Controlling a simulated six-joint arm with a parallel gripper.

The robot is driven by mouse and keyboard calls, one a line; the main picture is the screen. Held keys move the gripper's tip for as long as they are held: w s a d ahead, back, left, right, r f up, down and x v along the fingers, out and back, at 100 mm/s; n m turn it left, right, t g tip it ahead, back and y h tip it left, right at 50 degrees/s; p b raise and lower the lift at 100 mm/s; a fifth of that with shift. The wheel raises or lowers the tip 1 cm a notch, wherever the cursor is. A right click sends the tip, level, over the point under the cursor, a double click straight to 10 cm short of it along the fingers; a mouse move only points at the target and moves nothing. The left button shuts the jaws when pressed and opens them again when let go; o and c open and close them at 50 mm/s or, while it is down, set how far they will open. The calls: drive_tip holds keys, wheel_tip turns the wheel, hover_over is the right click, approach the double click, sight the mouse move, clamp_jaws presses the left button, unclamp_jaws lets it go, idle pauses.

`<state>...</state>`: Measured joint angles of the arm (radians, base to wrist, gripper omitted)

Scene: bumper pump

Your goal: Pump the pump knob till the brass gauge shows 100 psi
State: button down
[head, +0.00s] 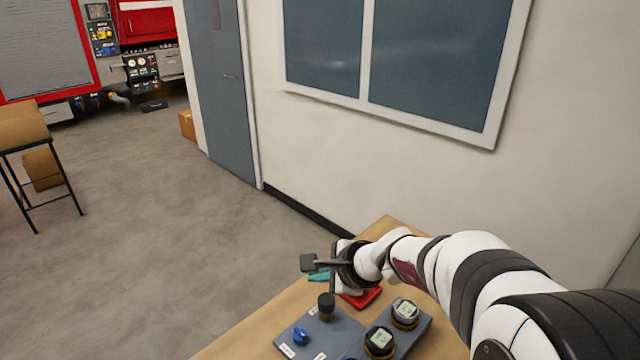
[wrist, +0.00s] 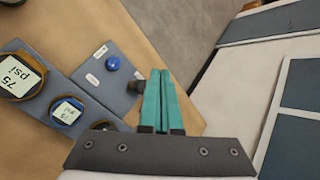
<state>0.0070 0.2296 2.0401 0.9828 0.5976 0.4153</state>
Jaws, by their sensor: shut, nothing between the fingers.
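The pump knob is a black knob (head: 326,305) on a short stem on the grey pump panel (head: 313,331). It also shows in the wrist view (wrist: 137,87), just left of my fingers. My gripper (head: 318,275) is shut and empty, its teal fingers (wrist: 158,100) together. In the head view it is above the knob, apart from it as far as I can see. A gauge with a brass ring (wrist: 18,74) reads 75 psi in the wrist view. A blue-ringed gauge (wrist: 68,111) beside it also seems to read 75 psi.
A blue knob (head: 300,337) sits on the panel in front of the pump knob. A red object (head: 362,298) lies behind the panel, partly under my wrist. A third round part (wrist: 103,125) is partly hidden by my gripper. The wooden table's (head: 240,334) left part is clear.

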sight(327, 298)
drive_tip(key=w+d+f+m+t+h, duration=0.1)
drive_tip(key=w+d+f+m, duration=0.1)
drive_tip(key=w, duration=0.5)
drive_tip(key=f+m, duration=0.1)
drive_tip(key=m, duration=0.1)
drive_tip(key=shift+d+f+m, duration=0.3)
drive_tip(key=shift+d+f, duration=0.1)
drive_tip(key=shift+f, duration=4.4)
drive_tip(key=shift+f, duration=0.4)
drive_tip(key=shift+s+f, duration=0.1)
drive_tip(key=shift+f, duration=1)
drive_tip(key=shift+r, duration=1.5)
